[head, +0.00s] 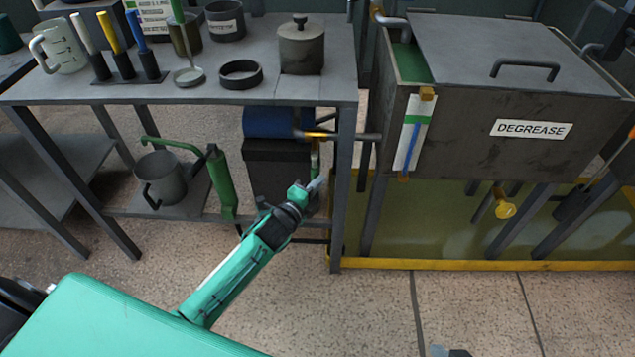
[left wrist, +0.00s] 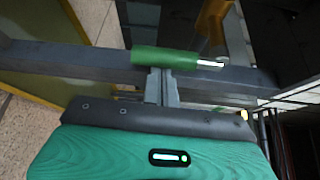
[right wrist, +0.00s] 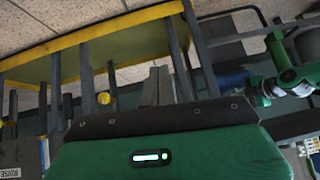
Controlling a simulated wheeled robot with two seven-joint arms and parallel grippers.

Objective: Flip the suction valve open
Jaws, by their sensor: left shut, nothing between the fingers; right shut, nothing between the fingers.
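A pipe (head: 350,136) with brass-coloured parts runs beside the blue tank (head: 272,122) under the bench. A short greenish lever (head: 315,158) hangs from it and looks like the suction valve's handle. In the left wrist view a green grip (left wrist: 165,57) with a pale metal end lies across the fingertips. My left gripper (head: 317,184) is shut and empty, its tips at or just below this grip; I cannot tell whether they touch. It also shows in the left wrist view (left wrist: 160,72). My right gripper (right wrist: 158,72) is shut and empty, away from the valve.
A bench leg (head: 342,190) stands close right of my left gripper. A green hand pump (head: 220,178) and a grey jug (head: 160,178) sit on the lower shelf. The degrease tank (head: 450,130) stands right, above a yellow-rimmed tray (head: 480,266). The front floor is clear.

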